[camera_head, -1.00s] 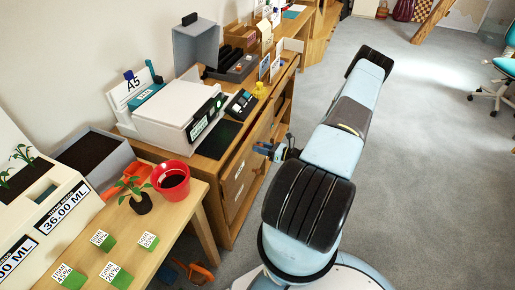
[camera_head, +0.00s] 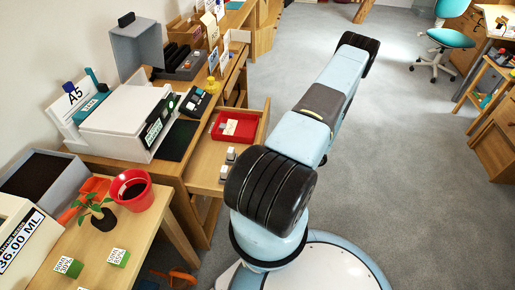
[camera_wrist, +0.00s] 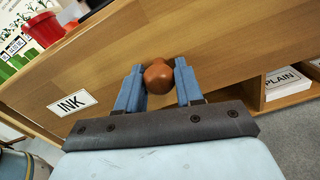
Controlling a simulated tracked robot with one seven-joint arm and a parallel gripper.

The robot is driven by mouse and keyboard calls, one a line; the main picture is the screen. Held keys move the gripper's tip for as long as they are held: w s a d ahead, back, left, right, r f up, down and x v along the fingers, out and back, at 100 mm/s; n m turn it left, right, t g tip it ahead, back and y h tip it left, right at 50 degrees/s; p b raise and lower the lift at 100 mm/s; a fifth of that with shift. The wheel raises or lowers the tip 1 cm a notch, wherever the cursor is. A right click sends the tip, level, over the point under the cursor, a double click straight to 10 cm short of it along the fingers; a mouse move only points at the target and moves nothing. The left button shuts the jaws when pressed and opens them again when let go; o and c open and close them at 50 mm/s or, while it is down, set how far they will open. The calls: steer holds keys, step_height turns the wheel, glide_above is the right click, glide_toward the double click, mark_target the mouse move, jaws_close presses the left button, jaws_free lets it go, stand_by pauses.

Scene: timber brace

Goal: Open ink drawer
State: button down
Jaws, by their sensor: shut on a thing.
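The ink drawer (camera_head: 206,172) is pulled out from the wooden desk in the head view. It holds a red tray (camera_head: 233,126) and a few small pale-topped bottles (camera_head: 227,162). In the wrist view, the drawer's front (camera_wrist: 215,50) bears an INK label (camera_wrist: 72,103) and a round brown knob (camera_wrist: 158,74). My gripper (camera_wrist: 158,88) is shut on this knob, one blue finger on each side. In the head view, my arm hides the gripper and part of the drawer.
The desk top carries a white printer (camera_head: 125,120), a dark mat (camera_head: 177,140) and a card reader (camera_head: 194,102). A lighter table with a red pot (camera_head: 132,190) stands at the front left. Grey floor is free to the right.

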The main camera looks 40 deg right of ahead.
steer(key=shift+s+d+f, duration=0.15)
steer(key=shift+s+d, duration=0.2)
steer(key=shift+s, duration=0.35)
steer(key=c, duration=1.1)
jaws_free()
steer(key=o, duration=0.3)
steer(key=shift+w, duration=0.1)
steer(key=shift+d, duration=0.1)
steer(key=v, duration=1.3)
steer(key=shift+s+d, duration=0.2)
steer(key=shift+s, duration=0.1)
